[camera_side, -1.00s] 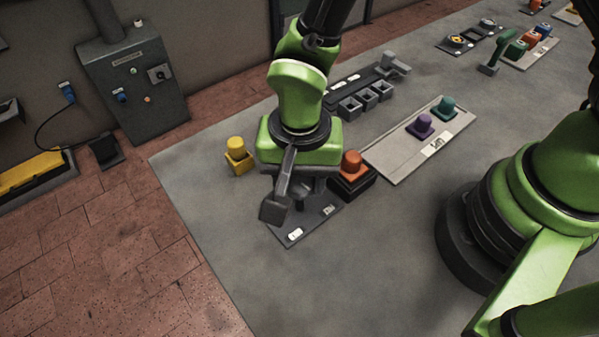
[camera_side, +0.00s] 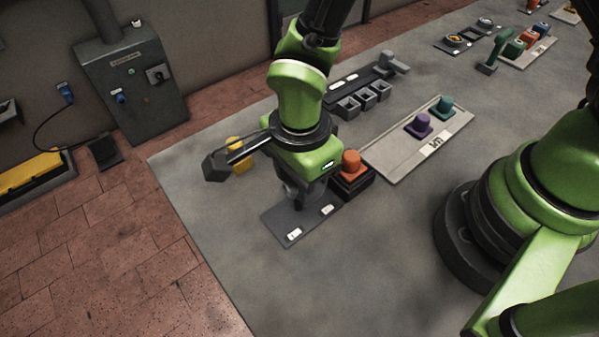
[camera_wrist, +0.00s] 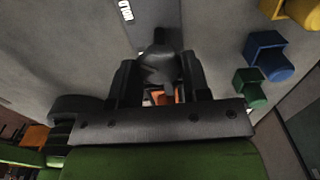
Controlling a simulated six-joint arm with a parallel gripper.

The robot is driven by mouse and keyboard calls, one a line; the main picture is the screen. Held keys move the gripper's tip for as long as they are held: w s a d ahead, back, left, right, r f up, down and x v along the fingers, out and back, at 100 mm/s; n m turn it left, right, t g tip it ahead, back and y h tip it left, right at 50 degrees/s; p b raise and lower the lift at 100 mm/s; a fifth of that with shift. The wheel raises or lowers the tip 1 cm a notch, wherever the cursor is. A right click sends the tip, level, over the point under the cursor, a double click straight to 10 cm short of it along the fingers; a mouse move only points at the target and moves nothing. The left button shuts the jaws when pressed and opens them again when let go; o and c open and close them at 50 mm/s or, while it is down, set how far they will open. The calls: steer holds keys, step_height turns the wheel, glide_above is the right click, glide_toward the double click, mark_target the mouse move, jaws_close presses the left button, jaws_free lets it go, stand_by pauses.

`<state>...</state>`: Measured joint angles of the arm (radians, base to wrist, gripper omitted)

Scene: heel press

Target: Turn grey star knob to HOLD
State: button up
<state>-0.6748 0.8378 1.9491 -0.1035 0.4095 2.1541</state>
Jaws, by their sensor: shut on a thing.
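My gripper (camera_side: 296,192) points down over a dark plate (camera_side: 272,234) on the grey bench. In the wrist view my gripper (camera_wrist: 158,76) has its two dark fingers on either side of the grey star knob (camera_wrist: 158,64), shut on it. The knob's lobed top shows between the fingers. In the side view the knob is mostly hidden behind my gripper. Two white labels lie on the plate, one at its front (camera_side: 294,235) and one at its right (camera_side: 327,210). Their words are too small to read, and I cannot tell which one the knob points at.
An orange knob on a black block (camera_side: 351,164) stands close at the right of my gripper. A yellow piece (camera_side: 236,152) is partly hidden behind my wrist at the left. A pale tray (camera_side: 400,155) with purple and teal knobs lies farther right. The front bench is clear.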

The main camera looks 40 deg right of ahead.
steer(key=shift+m, duration=0.7)
steer(key=o, duration=1.3)
step_height(320, 180, up, 10)
